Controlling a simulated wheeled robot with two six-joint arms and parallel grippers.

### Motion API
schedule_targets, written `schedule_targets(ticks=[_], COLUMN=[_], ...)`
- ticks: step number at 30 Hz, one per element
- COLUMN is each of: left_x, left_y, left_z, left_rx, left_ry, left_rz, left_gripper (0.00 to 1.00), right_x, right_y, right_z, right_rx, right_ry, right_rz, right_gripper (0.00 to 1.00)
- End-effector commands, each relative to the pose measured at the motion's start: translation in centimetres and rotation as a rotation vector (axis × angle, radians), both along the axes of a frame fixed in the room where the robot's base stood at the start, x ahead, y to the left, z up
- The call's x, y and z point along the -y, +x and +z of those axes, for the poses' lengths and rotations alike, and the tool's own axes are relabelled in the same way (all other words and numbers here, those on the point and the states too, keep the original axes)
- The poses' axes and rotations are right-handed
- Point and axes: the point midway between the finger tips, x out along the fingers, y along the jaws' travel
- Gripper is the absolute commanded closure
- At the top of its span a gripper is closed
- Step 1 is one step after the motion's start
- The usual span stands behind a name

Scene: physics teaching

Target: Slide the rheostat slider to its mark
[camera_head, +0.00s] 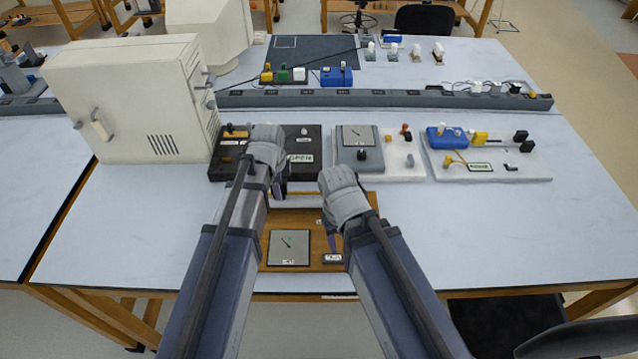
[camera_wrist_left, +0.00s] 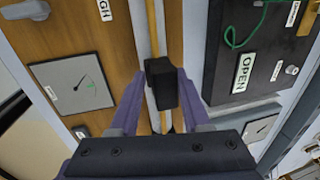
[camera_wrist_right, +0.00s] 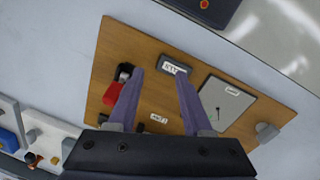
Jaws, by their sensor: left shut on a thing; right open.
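The rheostat lies on a wooden board (camera_head: 275,222) in front of the black box, with a dial meter (camera_head: 288,247) on it. In the left wrist view the black slider block (camera_wrist_left: 161,84) sits on a thin yellow rod (camera_wrist_left: 152,30). My left gripper (camera_wrist_left: 161,98) is shut on this slider, one finger on each side. The dial meter (camera_wrist_left: 76,86) and a label ending in "GH" (camera_wrist_left: 104,10) show on the wood. I cannot make out the slider's mark. My right gripper (camera_wrist_right: 160,80) is open and empty above the board, near a small dark labelled block (camera_wrist_right: 173,67).
A black box marked OPEN (camera_head: 312,140) stands behind the board. Two white-based boards with a grey meter (camera_head: 362,158) and a blue part (camera_head: 445,138) stand to its right. A large cream cabinet (camera_head: 130,95) stands at left. The table's right front (camera_head: 500,240) is clear.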

Motion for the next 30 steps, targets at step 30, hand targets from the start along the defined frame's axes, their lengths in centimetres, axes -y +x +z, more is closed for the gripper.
schedule_targets(ticks=[30], left_x=[-5.0], left_y=[0.4], left_z=[0.1], left_rx=[0.009], left_ry=[0.001], left_rz=[0.002], left_gripper=[1.0], right_x=[0.0], right_y=[0.0], right_z=[0.0], right_rx=[0.0], right_ry=[0.0], right_rz=[0.0], right_gripper=[0.5])
